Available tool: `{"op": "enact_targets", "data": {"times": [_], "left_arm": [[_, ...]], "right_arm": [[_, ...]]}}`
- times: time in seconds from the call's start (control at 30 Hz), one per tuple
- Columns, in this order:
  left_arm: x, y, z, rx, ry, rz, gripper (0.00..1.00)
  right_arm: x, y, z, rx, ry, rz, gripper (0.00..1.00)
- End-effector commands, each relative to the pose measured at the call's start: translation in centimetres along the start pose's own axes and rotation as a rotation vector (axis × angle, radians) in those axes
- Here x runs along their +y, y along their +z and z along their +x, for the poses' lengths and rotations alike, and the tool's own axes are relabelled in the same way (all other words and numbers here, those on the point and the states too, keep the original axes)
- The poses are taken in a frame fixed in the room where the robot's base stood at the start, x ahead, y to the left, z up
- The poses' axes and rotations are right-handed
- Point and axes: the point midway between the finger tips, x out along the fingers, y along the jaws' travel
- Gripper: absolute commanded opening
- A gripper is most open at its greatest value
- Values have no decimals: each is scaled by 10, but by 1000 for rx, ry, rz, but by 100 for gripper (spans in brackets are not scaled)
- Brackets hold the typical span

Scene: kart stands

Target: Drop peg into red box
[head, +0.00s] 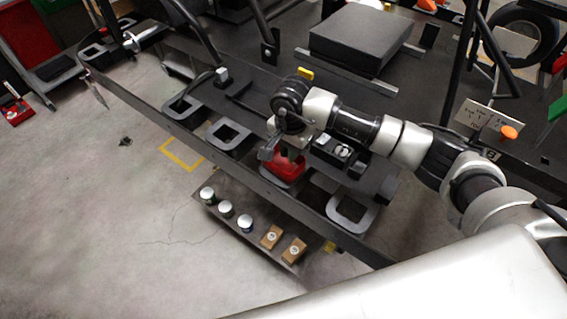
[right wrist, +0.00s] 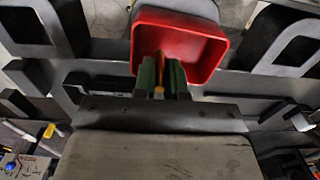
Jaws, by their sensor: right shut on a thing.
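The red box (head: 287,168) sits in a holder on the dark kart-stand rail, partly behind my right gripper (head: 270,150) in the head view. In the right wrist view the open red box (right wrist: 200,40) fills the top middle. The green-padded fingers of my right gripper (right wrist: 161,76) reach to its near side and overlap it in the picture. They are shut on a thin orange peg (right wrist: 159,66), mostly hidden between the pads. The peg's height over the box is hard to tell. My left gripper is in neither view.
Grey square frames (head: 228,135) line the rail on both sides of the box. A lower shelf (head: 285,222) holds round tins and small brown boxes. A black box (head: 358,38) stands farther back. The floor at left is mostly clear.

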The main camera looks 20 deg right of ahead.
Motion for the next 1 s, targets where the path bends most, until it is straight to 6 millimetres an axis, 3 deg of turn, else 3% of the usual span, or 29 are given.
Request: {"op": "enact_targets", "data": {"times": [0.13,0.17,0.33,0.67,0.77,1.0], "left_arm": [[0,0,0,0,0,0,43],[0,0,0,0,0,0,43],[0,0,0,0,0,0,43],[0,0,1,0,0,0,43],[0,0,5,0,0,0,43],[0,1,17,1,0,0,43]], "right_arm": [[0,0,-1,0,-1,0,0],[0,0,-1,0,-1,0,16],[0,0,-1,0,0,0,41],[0,0,-4,1,-1,0,41],[-1,-1,-15,3,-4,-1,41],[-1,-1,-62,4,-6,-1,41]]}}
